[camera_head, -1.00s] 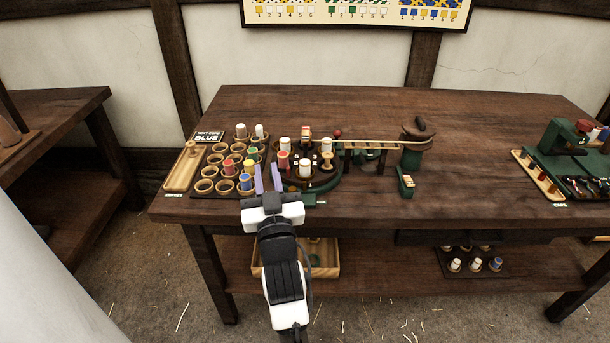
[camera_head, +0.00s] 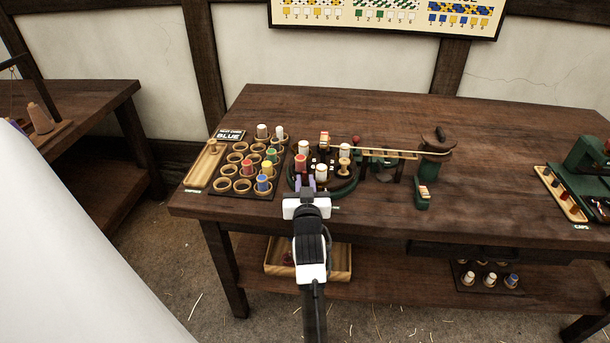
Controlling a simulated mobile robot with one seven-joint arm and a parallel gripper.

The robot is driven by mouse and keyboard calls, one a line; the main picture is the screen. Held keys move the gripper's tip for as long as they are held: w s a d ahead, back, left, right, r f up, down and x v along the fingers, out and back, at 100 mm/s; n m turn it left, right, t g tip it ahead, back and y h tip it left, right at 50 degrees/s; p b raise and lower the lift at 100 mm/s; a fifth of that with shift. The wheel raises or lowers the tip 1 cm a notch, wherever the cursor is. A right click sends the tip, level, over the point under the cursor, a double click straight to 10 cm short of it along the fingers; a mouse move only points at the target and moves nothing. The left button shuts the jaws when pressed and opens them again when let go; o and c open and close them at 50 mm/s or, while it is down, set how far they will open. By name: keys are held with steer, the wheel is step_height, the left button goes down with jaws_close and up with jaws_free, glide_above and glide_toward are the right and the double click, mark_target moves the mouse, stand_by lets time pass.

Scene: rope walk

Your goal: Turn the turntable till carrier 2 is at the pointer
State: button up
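The turntable (camera_head: 338,193) is a dark round stand with a green rim in the middle of the table. A red-and-white bobbin (camera_head: 300,164), white bobbins (camera_head: 321,173) and a bare wooden bobbin (camera_head: 344,166) stand upright on it. The carrier numbers are too small to read, and I cannot make out the pointer. My gripper (camera_head: 305,183) has pale purple fingers pointing away from me at the turntable's front left edge. Its white body hides part of the rim. I cannot tell whether the fingers touch the turntable or how far apart they are.
A rack of wooden cups (camera_head: 242,186) with several coloured bobbins stands close on the left, beside a wooden tray (camera_head: 203,171). A sign reading "BLUE" (camera_head: 229,135) stands behind. A wooden frame (camera_head: 388,155) leads right to a green post (camera_head: 428,166).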

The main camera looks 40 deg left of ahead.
steer(key=shift+x, duration=1)
jaws_close()
steer(key=shift+s+a+f+m+t+h+b, duration=0.15)
steer(key=shift+a+m+t+h+b, duration=0.15)
steer(key=shift+a+h+b, duration=0.15)
steer(key=shift+a+m+t+h, duration=0.25)
steer(key=shift+m+t+h, duration=0.15)
steer(key=shift+h, duration=0.05)
